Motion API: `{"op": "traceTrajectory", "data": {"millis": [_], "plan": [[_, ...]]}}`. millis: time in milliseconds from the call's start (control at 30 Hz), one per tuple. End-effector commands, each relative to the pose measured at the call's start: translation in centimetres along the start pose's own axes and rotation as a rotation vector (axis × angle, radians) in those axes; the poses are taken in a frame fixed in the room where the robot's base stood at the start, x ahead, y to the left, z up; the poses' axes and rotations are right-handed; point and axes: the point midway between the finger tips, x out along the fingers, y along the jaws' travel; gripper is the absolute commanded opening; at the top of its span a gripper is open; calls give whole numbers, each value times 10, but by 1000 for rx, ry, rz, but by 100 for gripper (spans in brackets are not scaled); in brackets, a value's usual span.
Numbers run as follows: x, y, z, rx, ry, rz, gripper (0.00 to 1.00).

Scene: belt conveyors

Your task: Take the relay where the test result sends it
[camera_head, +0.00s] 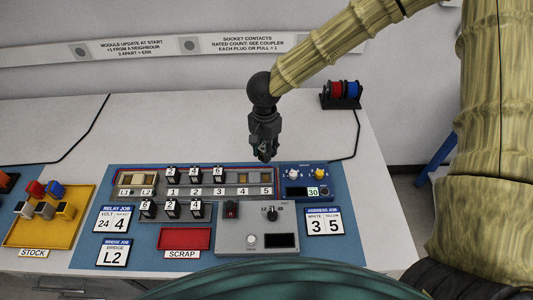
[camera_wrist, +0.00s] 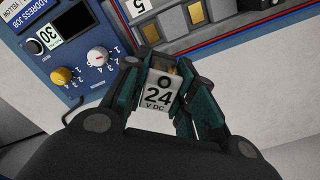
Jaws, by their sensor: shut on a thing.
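My gripper (camera_head: 264,154) is above the right part of the rail panel (camera_head: 207,178). In the wrist view it is shut on a relay (camera_wrist: 158,92) with a pale face marked "24 V DC"; the relay is between the dark green fingers and is hardly visible in the head view. The yellow stock tray (camera_head: 37,236) at the left holds several coloured blocks. The red scrap tray (camera_head: 184,239) looks empty. The grey tester (camera_head: 236,241) has a dial (camera_head: 270,213) and a dark screen (camera_head: 279,241); no result is readable. The relay job card (camera_head: 113,219) reads volt 24 and 4.
The blue box (camera_head: 309,178) right of the rail shows 30, with a yellow and a white knob. Wire spools (camera_head: 341,94) stand behind. The rear tabletop is mostly clear.

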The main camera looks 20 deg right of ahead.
Motion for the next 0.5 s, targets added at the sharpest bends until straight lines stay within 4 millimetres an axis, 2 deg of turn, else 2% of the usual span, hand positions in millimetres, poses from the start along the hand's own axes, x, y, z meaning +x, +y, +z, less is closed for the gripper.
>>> {"op": "traceTrajectory", "data": {"millis": [500], "plan": [[-4, 7, 7, 743, 0, 1, 5]]}}
